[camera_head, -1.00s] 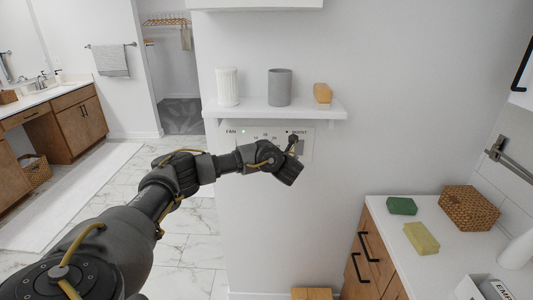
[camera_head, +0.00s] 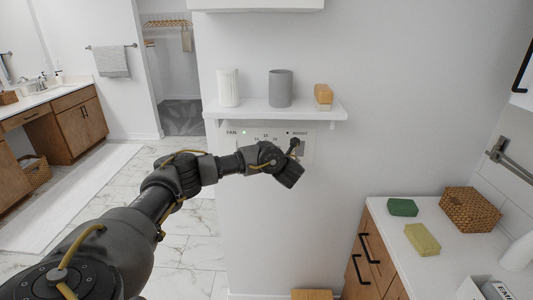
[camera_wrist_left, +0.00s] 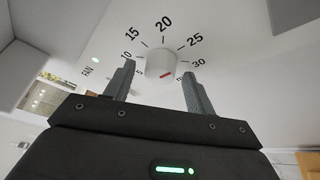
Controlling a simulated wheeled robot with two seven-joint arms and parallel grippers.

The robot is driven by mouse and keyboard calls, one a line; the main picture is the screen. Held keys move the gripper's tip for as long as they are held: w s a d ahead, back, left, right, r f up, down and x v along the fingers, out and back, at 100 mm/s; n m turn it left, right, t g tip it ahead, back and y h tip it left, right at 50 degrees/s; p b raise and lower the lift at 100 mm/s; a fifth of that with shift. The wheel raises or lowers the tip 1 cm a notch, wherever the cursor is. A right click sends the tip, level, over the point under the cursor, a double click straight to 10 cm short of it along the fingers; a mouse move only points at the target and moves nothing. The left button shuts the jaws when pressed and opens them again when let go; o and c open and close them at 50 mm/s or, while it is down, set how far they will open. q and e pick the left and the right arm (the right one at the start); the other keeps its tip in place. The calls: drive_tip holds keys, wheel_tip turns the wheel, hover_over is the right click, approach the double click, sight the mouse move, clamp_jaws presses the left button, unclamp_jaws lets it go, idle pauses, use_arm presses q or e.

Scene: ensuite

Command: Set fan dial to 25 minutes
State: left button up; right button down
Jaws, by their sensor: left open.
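The fan panel (camera_head: 307,150) is on the white wall under the shelf, mostly covered by my left arm in the head view. I cannot tell exactly which number the mark points at. My left gripper (camera_wrist_left: 158,73) is open, its fingers either side of the dial in the picture; contact cannot be told. In the head view the gripper (camera_head: 293,152) is at the panel near the BOOST label. My right gripper is not in view.
A white shelf (camera_head: 275,110) sticks out just above the panel, bearing a white ribbed cup (camera_head: 228,88), a grey cup (camera_head: 280,88) and a wooden-looking brush (camera_head: 323,96). A counter (camera_head: 385,222) with sponges and a wicker basket (camera_head: 469,210) stands lower right.

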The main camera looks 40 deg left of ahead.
use_arm(q)
drive_tip(key=shift+d, duration=0.15)
drive_tip(key=p+v, duration=0.2)
drive_tip(key=v, duration=0.8)
drive_tip(key=shift+s+d, duration=0.2)
drive_tip(key=shift+s, duration=0.05)
